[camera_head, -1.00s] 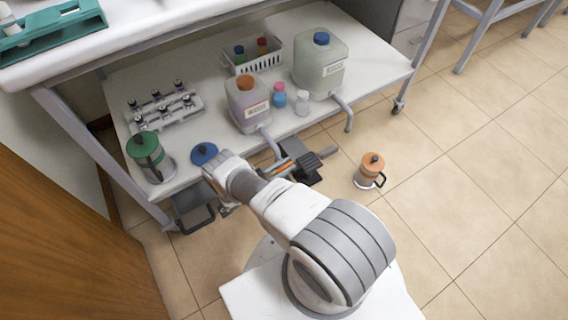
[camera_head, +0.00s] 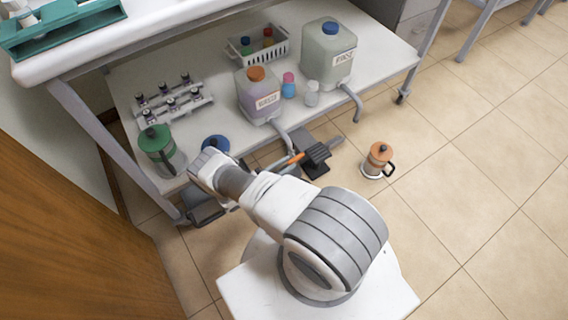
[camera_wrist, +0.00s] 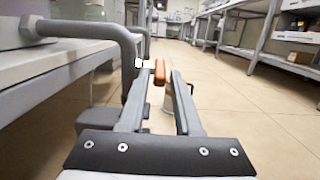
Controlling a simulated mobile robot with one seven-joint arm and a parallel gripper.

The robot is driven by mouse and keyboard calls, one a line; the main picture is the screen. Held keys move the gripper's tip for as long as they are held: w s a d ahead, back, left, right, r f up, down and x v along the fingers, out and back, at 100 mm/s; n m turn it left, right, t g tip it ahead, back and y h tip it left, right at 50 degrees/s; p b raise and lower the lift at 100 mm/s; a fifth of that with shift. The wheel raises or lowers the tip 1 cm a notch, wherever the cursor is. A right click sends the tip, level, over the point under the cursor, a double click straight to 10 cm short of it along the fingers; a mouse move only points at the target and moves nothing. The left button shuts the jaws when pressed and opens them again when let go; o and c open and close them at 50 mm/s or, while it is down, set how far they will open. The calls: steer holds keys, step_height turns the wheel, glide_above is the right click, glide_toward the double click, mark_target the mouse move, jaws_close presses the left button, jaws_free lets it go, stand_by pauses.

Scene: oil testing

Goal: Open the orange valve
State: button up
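The orange valve handle (camera_head: 297,157) is at the end of the grey spout (camera_head: 281,134) of the purple-tinted jug (camera_head: 258,100) on the lower shelf. In the wrist view, the orange handle (camera_wrist: 160,72) shows between the tips of my gripper (camera_wrist: 162,75), with gaps on both sides. My gripper is open. In the head view, my gripper (camera_head: 312,156) is beside the handle, over the floor in front of the shelf. Part of the handle is hidden there, and I cannot tell whether a finger touches it.
A second jug with a blue cap (camera_head: 328,55) has its own spout (camera_head: 352,102) to the right. An orange-lidded pot (camera_head: 378,160) stands on the floor nearby. A green-lidded pot (camera_head: 160,148) and a vial rack (camera_head: 172,103) are on the shelf. The floor at right is clear.

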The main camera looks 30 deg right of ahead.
mark_target(303, 153)
steer(key=a+y+p, duration=0.1)
steer(key=a, duration=0.8)
steer(key=d, duration=0.8)
steer(key=d+b, duration=0.1)
steer(key=d, duration=0.7)
steer(key=shift+d+r, duration=0.2)
steer(key=shift+d, duration=0.15)
steer(key=shift+c, duration=0.3)
jaws_close()
